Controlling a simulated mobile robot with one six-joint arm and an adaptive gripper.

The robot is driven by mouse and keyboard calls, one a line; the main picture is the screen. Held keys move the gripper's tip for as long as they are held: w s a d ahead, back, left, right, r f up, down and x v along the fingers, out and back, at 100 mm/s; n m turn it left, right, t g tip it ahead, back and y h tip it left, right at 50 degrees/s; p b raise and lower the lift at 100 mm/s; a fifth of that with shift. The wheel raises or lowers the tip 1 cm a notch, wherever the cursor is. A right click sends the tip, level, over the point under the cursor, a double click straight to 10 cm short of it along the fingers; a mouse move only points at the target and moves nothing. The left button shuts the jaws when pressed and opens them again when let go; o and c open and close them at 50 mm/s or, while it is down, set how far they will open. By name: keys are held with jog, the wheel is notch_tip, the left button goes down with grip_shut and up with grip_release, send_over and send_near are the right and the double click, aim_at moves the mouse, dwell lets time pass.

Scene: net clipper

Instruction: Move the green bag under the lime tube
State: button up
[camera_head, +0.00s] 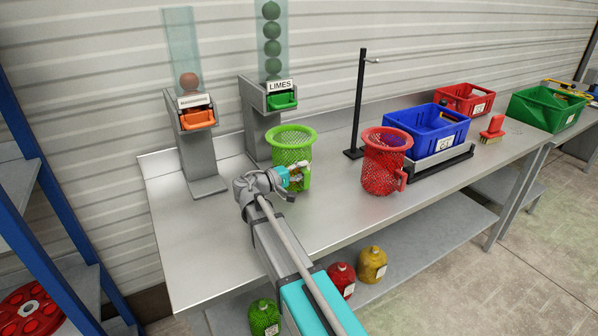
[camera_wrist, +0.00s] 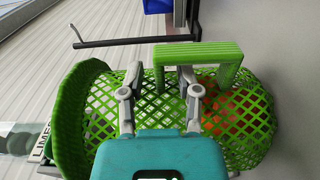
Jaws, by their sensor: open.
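The green mesh bag (camera_head: 291,147) stands upright on the table, just right of and in front of the lime tube's stand. The lime tube (camera_head: 271,45) is clear, holds several green limes, and has a green tray (camera_head: 282,101) below the LIMES label. My gripper (camera_head: 298,176) is at the bag's handle side. In the wrist view, my open gripper (camera_wrist: 160,74) has one leg of the green handle (camera_wrist: 198,53) between its fingers. Orange-red round shapes (camera_wrist: 238,108) show through the mesh near the bag's bottom.
The mango-like tube (camera_head: 183,50) with an orange tray stands left. A red mesh bag (camera_head: 384,162), a black post (camera_head: 359,105) and a blue crate (camera_head: 427,128) stand right. The table (camera_head: 215,245) is clear at the front left.

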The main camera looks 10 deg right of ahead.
jog(key=shift+r, duration=0.15)
jog(key=v, duration=1.2)
